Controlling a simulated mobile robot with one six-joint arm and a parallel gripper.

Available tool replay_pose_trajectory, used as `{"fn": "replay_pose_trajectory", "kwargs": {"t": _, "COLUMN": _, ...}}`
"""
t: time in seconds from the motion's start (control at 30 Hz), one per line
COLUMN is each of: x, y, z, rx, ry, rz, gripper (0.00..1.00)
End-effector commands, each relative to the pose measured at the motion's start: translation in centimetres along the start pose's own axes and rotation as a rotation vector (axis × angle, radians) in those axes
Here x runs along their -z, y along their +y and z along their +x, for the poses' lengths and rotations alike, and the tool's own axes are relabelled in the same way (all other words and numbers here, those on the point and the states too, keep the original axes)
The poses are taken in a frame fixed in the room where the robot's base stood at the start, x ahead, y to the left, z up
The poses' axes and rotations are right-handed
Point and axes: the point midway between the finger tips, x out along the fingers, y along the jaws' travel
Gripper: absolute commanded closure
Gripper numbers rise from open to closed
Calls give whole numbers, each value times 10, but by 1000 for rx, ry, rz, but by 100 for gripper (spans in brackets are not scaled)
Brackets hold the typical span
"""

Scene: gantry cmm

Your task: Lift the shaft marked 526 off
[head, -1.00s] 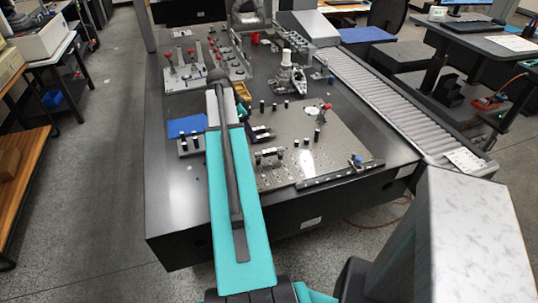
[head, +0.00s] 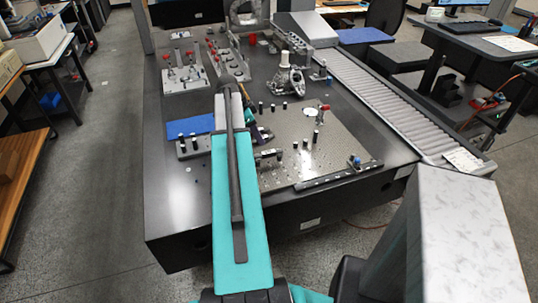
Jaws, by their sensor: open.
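No marking 526 is legible in the head view, so I cannot tell which piece is the shaft. Several short dark upright pins, one of them at the front right (head: 316,137), stand on the grey perforated plate (head: 335,150). A pale upright cylinder (head: 284,59) stands on a metal fixture behind the plate. My arm reaches forward over the plate's left side.
A blue mat (head: 188,127) and a small block with dark pins (head: 190,145) lie left of my arm. Red-handled clamps (head: 184,76) stand at the back left. A roller conveyor (head: 385,100) runs along the right. The dark table is bare at the front left.

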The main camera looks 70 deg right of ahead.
Motion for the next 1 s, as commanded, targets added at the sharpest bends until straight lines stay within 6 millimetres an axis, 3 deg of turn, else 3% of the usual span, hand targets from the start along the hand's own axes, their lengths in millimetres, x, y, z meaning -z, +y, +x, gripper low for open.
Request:
{"fn": "replay_pose_trajectory", "kwargs": {"t": 0.5, "x": 0, "y": 0, "z": 51, "rx": -1, "ry": 0, "rz": 1, "gripper": 54}}
{"fn": "replay_pose_trajectory", "kwargs": {"t": 1.0, "x": 1, "y": 1, "z": 55, "rx": -1, "ry": 0, "rz": 1, "gripper": 54}}
